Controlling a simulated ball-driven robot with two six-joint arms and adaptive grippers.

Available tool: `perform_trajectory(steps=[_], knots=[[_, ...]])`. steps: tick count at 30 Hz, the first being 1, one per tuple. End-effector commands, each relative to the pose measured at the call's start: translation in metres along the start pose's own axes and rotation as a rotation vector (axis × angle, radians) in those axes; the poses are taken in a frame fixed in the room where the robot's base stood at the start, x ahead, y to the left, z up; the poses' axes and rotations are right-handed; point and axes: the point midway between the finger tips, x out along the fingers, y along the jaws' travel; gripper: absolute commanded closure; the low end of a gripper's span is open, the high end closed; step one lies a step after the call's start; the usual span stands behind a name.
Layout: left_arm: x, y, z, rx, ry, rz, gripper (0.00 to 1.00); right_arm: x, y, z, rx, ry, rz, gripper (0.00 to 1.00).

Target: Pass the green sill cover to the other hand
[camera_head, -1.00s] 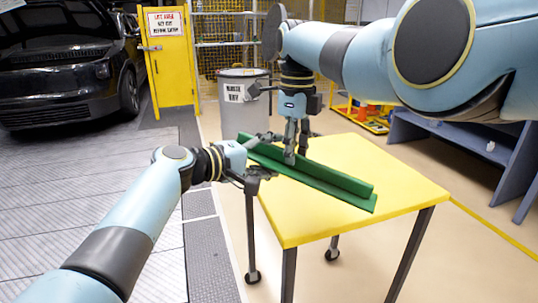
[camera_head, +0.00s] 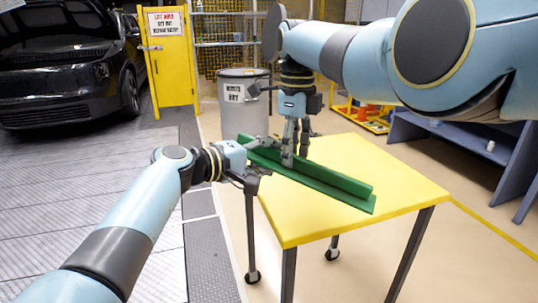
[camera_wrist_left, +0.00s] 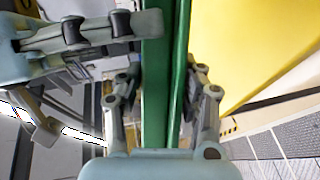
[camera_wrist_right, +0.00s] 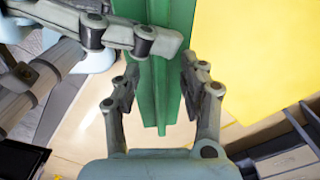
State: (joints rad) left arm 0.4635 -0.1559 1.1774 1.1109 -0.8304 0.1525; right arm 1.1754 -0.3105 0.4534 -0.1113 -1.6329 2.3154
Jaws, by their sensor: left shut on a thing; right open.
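The green sill cover (camera_head: 335,185) is a long angled strip. It lies diagonally along the near left side of the yellow table; a gap beneath it is hard to judge. My left gripper (camera_head: 262,155) is shut on its far left end. In the left wrist view the cover (camera_wrist_left: 155,100) runs between the left fingers (camera_wrist_left: 163,100). My right gripper (camera_head: 296,155) points down at the cover, close beside the left one. In the right wrist view its open fingers (camera_wrist_right: 158,85) stand on both sides of the cover (camera_wrist_right: 160,75), and a left finger crosses above.
The yellow table (camera_head: 390,180) is otherwise bare. A grey waste bin (camera_head: 243,100) stands behind it. A blue bench (camera_head: 470,150) is at the right, and a black car (camera_head: 65,65) is at the far left.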

Motion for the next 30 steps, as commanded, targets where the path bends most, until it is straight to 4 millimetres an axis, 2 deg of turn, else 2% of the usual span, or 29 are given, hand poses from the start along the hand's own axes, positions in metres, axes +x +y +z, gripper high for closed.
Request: perform_trajectory(steps=[5,15,20,23,26,29,30], knots=[[0.000,0.001,0.000,0.000,0.000,0.002,1.00,-0.018,-0.001,0.001,0.000,-0.003,-0.003,0.57],[0.000,0.001,0.000,0.000,0.000,0.002,1.00,-0.092,-0.001,0.001,0.000,-0.002,-0.003,0.57],[0.000,0.001,0.000,0.000,0.000,0.002,1.00,-0.113,-0.001,0.001,0.000,0.000,-0.001,0.57],[0.000,0.001,0.000,0.000,0.000,0.002,1.00,-0.115,-0.003,-0.003,0.000,0.006,-0.005,0.57],[0.000,0.001,0.000,0.000,0.000,0.002,1.00,-0.104,-0.013,-0.017,-0.005,0.032,-0.025,0.57],[0.000,0.001,0.000,0.000,0.000,0.002,1.00,-0.081,-0.032,-0.046,-0.016,0.089,-0.066,0.57],[0.000,0.001,0.000,0.000,0.000,0.002,1.00,-0.070,-0.041,-0.061,-0.025,0.121,-0.086,0.57]])
